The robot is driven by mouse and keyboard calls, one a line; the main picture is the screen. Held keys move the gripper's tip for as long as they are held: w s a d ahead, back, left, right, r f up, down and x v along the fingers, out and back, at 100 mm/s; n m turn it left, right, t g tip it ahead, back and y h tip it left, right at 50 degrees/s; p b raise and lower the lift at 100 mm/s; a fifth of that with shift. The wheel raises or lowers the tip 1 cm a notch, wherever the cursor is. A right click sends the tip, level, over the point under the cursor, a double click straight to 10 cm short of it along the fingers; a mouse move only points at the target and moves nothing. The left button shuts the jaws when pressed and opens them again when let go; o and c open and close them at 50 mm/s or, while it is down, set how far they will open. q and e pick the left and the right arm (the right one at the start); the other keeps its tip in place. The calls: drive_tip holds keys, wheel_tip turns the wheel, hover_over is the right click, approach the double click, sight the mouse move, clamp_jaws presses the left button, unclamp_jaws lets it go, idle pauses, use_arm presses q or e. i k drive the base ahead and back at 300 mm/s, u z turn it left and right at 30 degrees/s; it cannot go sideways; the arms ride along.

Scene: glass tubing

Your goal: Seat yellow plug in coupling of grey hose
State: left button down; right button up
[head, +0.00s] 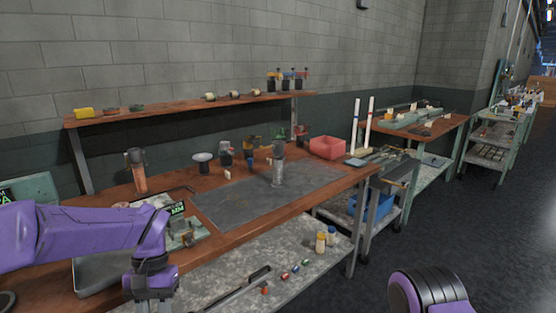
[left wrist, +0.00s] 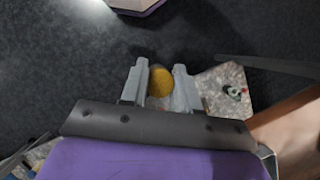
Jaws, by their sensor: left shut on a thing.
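My left gripper (head: 155,304) is at the lower left of the head view, in front of the bench edge. In the left wrist view its two fingers (left wrist: 160,85) are closed on a round yellow plug (left wrist: 159,82). In the head view the plug cannot be made out. I cannot tell for certain which item is the grey hose or where its coupling is. An upright grey cylinder (head: 278,167) stands on the dark mat, apart from my gripper. My right gripper is not in view.
The dark mat (head: 235,205) covers part of the brown bench. A orange-brown cylinder (head: 138,172) and a red bin (head: 327,147) stand on the bench. The speckled lower shelf (head: 290,245) holds small coloured pieces, a dark rod and two small bottles (head: 321,242). Open floor lies right.

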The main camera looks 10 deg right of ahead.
sight(278, 148)
drive_tip(key=k, duration=1.05)
drive_tip(key=z, duration=1)
drive_tip(key=i, duration=1.15)
drive_tip(key=z, duration=0.65)
drive_tip(key=i, duration=1.15)
drive_tip(key=u, duration=1.15)
drive_tip(key=i, duration=0.85)
drive_tip(key=u, duration=0.95)
